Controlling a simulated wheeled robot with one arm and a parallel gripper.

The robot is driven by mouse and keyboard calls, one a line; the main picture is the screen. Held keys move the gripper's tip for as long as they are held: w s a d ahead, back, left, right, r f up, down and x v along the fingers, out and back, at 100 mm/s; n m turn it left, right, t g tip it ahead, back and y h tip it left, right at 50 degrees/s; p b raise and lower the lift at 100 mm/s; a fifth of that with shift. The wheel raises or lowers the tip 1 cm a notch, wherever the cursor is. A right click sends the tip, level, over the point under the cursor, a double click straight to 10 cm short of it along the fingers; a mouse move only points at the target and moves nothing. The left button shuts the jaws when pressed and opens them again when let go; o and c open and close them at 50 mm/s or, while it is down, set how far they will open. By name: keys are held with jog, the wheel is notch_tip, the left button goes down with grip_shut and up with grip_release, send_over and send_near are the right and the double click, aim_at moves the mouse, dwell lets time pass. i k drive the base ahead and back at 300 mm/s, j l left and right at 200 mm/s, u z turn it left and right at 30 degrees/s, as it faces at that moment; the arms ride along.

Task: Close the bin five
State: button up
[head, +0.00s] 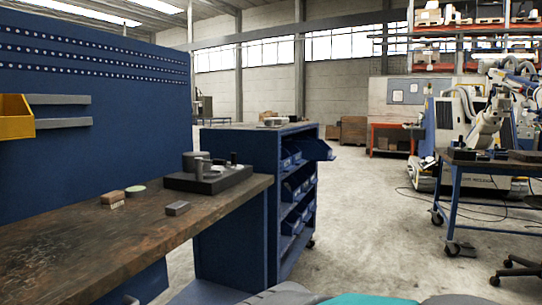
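A blue cabinet (240,171) stands at the end of the workbench, its open side facing right. Several blue bins sit on its shelves in rows, in the upper row (290,156), the middle row (297,188) and the lower row (290,222). One blue bin (319,150) at the far end of the upper row sticks out to the right, past the cabinet's edge. The other bins look pushed in, seen at a steep angle. I cannot read any bin numbers, so I cannot tell which is bin five. My gripper is not in view.
A wooden workbench (100,240) with a dark fixture (208,178) and small blocks fills the left, before a blue pegboard (95,120). The concrete floor (370,220) right of the cabinet is clear. A blue wheeled table (490,180) and a chair (515,270) stand at right.

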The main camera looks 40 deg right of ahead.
aim_at(313, 149)
jog(key=i+l+z, duration=0.15)
jog(key=z, duration=0.35)
jog(key=i+l+z, duration=0.2)
jog(key=z, duration=0.3)
jog(key=i+l+z, duration=0.2)
jog(key=z, duration=0.25)
jog(key=i+l, duration=0.15)
jog(key=i, duration=0.25)
jog(key=i+l, duration=0.1)
jog(key=i, duration=0.35)
